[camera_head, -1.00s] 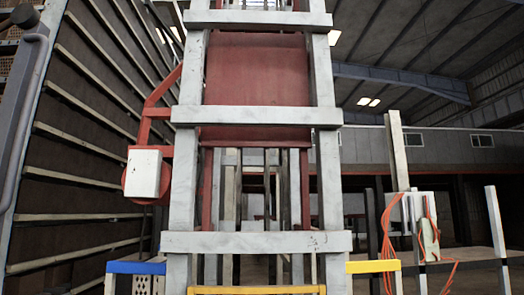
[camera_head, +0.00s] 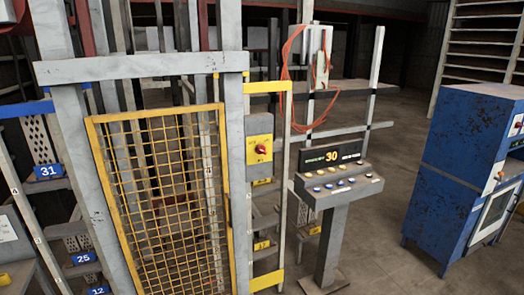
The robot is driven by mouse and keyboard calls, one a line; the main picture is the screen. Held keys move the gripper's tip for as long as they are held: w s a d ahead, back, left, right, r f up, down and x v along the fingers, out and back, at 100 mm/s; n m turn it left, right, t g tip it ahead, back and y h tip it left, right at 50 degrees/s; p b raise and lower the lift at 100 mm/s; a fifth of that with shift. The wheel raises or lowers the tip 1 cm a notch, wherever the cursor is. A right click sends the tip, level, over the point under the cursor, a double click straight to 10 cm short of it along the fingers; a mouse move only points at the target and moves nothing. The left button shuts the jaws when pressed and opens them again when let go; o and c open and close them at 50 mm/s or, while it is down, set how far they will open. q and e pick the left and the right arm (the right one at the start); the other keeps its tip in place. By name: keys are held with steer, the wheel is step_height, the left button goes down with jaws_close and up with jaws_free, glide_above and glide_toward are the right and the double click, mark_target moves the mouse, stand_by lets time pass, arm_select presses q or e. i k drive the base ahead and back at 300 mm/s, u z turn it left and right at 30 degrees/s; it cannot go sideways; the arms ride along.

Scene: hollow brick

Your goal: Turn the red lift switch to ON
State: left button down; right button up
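The red lift switch (camera_head: 261,149) is a small red knob on a yellow plate of a grey box (camera_head: 260,125). The box is fixed to the grey post right of the yellow mesh gate, near the middle of the head view. The lettering on the plate is too small to read, so I cannot tell the knob's setting. Neither of my grippers is in the head view.
The yellow mesh gate (camera_head: 165,195) stands left of the switch. A control console (camera_head: 335,185) with several buttons and a display reading 30 stands to the right. A blue cabinet (camera_head: 455,170) is at far right. Open floor (camera_head: 385,240) lies between console and cabinet.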

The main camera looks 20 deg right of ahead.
mark_target(260, 149)
steer(key=k, duration=0.5)
steer(key=z, duration=0.75)
steer(key=i, duration=1.5)
steer(key=u, duration=0.75)
